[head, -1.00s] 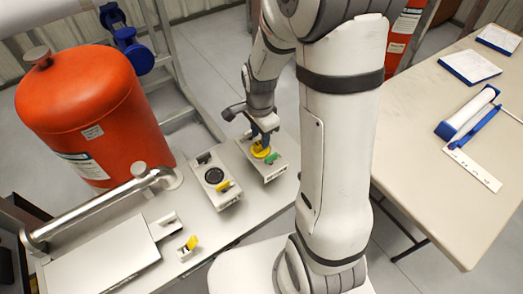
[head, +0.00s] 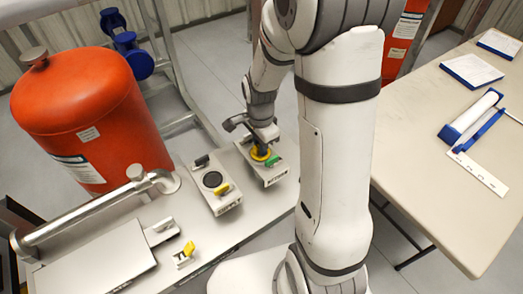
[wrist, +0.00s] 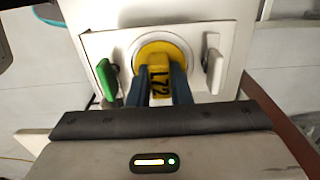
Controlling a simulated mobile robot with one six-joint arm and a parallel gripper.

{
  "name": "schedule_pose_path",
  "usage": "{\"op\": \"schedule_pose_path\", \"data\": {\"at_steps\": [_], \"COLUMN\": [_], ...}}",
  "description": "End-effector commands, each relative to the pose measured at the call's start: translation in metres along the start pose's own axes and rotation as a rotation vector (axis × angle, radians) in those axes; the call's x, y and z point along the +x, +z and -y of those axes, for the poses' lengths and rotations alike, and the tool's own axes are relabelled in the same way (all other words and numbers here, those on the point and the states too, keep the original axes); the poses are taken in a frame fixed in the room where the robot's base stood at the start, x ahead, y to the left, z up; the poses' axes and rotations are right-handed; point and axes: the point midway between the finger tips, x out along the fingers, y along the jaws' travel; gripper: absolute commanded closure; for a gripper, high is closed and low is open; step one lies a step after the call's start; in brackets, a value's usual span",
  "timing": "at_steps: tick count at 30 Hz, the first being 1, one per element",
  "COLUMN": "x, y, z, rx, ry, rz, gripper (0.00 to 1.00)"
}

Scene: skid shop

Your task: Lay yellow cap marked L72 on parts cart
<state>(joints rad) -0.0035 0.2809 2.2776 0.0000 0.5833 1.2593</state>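The yellow cap marked L72 (wrist: 160,72) sits in a round pale seat on a small grey unit in the wrist view. It also shows in the head view (head: 261,154), on the unit at the right end of the grey bench. My gripper (wrist: 160,78) points down at it, its blue fingers against both sides of the raised tab with the lettering. It looks shut on the tab, and the cap is still in its seat. I cannot pick out a parts cart for certain.
A green lever (wrist: 107,80) and a grey lever (wrist: 214,70) flank the cap closely. A second unit (head: 217,187) with a black disc and yellow lever stands to the left. A red tank (head: 82,115) stands behind. A cream table (head: 425,165) at right has clear room.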

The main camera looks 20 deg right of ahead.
Motion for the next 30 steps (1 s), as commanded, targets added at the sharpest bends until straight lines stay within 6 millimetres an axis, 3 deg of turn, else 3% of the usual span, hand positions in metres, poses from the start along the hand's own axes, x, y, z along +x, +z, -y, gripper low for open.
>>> {"op": "schedule_pose_path", "data": {"at_steps": [5,11,30], "x": [0.000,-0.004,-0.043], "y": [0.000,0.000,-0.001], "z": [0.000,0.000,0.000], "rx": [0.000,0.001,0.002], "ry": [0.000,-0.001,-0.002], "rz": [0.000,0.000,0.000], "gripper": [1.00,1.00,1.00]}}
